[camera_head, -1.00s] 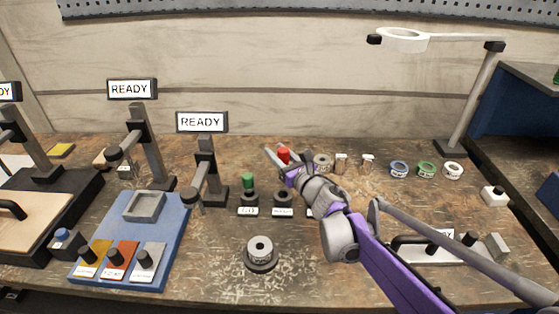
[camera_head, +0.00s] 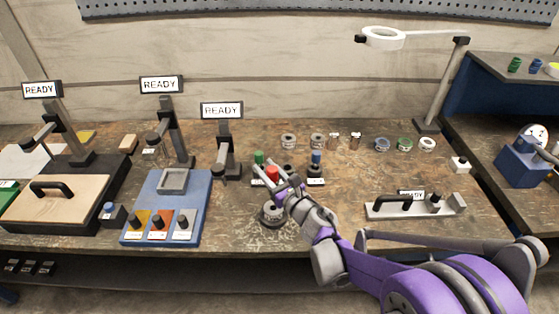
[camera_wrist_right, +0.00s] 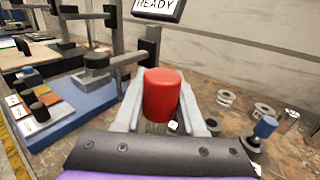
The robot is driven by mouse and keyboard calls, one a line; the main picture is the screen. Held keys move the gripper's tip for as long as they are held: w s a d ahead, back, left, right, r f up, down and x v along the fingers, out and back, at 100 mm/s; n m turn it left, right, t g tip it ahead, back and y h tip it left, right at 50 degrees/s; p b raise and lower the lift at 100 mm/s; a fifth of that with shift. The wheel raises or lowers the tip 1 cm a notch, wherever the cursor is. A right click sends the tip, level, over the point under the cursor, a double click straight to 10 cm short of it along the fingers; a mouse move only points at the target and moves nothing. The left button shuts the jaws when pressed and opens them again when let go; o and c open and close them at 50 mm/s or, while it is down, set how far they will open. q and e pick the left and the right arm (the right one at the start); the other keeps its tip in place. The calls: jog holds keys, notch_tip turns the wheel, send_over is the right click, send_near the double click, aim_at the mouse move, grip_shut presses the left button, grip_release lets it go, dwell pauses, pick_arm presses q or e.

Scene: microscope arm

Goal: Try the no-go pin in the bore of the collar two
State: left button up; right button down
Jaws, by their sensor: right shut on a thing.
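My right gripper (camera_head: 268,172) is shut on a pin with a red handle (camera_head: 273,174). In the wrist view the red handle (camera_wrist_right: 162,95) stands between the two pale fingers (camera_wrist_right: 162,112); the lower end of the pin is mostly hidden. A grey collar (camera_head: 273,209) sits on a round dark base near the front middle of the bench. The gripper and pin appear just behind and above it in the head view; I see no contact. Its bore and markings are too small or covered to read. My left gripper is not in view.
A green-handled pin (camera_head: 259,157) and a blue-handled pin (camera_head: 316,158) stand in labelled holders behind. Two grey collars (camera_head: 288,140) (camera_head: 317,140) lie farther back. A blue tray (camera_head: 195,205) is to the left, a handled fixture (camera_head: 415,205) to the right.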

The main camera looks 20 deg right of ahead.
jog(key=shift+s, duration=0.1)
jog(key=shift+f, duration=0.1)
dwell(0.3)
jog(key=shift+f+b, duration=2.05)
jog(key=shift+f, duration=0.75)
jog(key=shift+f+b, duration=0.5)
jog(key=shift+r, duration=0.1)
dwell(0.5)
jog(key=shift+r+p, duration=0.4)
jog(key=shift+r, duration=0.05)
jog(key=shift+a+f+b, duration=0.1)
jog(key=shift+f+b, duration=0.35)
jog(key=shift+f, duration=0.05)
dwell(1.7)
jog(key=shift+r, duration=0.25)
dwell(0.5)
jog(key=shift+r+p, duration=0.25)
jog(key=shift+p, duration=0.15)
